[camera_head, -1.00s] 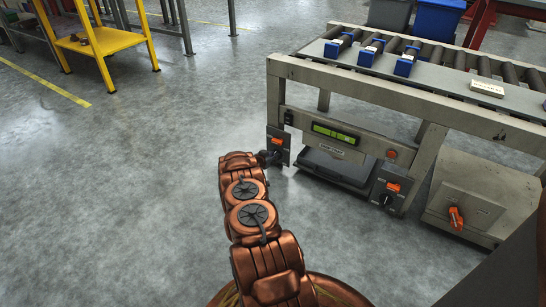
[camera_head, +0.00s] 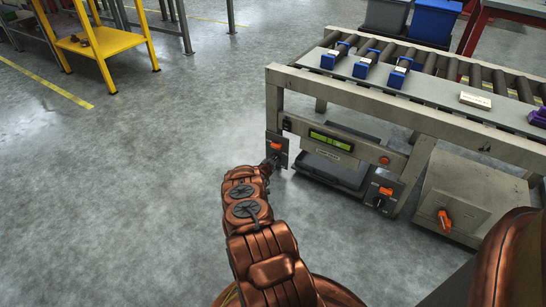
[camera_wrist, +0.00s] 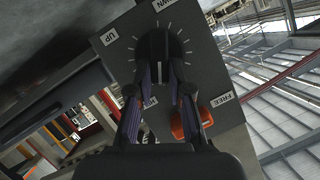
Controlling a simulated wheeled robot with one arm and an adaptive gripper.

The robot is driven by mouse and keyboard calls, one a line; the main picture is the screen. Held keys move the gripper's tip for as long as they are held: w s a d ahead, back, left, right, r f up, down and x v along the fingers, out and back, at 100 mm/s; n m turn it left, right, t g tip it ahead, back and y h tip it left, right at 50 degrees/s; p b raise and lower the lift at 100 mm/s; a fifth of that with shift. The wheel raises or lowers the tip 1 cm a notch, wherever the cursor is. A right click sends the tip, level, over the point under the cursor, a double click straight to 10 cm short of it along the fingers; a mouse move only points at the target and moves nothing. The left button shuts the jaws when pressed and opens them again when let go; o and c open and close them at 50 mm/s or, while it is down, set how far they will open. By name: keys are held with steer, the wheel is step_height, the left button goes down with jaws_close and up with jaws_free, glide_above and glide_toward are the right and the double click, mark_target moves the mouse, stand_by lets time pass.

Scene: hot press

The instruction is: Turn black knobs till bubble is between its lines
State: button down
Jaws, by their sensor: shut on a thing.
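The green level vial (camera_head: 331,140) is on the front beam of the grey roller table. Its bubble and lines are too small to tell apart. A control panel (camera_head: 284,148) is at the left leg, with an orange lever (camera_head: 275,146). In the wrist view my gripper (camera_wrist: 160,82) is shut on that panel's black knob (camera_wrist: 160,47), which has a ring of white ticks around it. The orange lever is beside the right finger (camera_wrist: 190,121). A second black knob (camera_head: 380,202) is on the right panel, below another orange lever (camera_head: 387,191), with nothing touching it.
Blue-ended blocks (camera_head: 364,64) and a pale labelled block (camera_head: 475,100) lie on the table top. A grey box with an orange handle (camera_head: 445,220) stands at the right. A yellow stand (camera_head: 95,45) is far left. The floor at left is clear.

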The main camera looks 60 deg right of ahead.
steer(key=shift+s+f+m+t+h+b, duration=0.25)
steer(key=shift+m+t, duration=0.25)
steer(key=shift+m, duration=0.4)
steer(key=shift+s+f+m+t+h+b, duration=0.15)
steer(key=shift+m+t+b, duration=0.3)
steer(key=shift+m, duration=0.45)
steer(key=shift+s+f+m+t+h+b, duration=0.1)
steer(key=shift+f+m+t+h+b, duration=0.1)
steer(key=shift+m+t, duration=0.55)
steer(key=shift+r+m, duration=0.1)
steer(key=shift+m, duration=0.25)
steer(key=c, duration=1.1)
jaws_free()
steer(key=shift+v, duration=5.95)
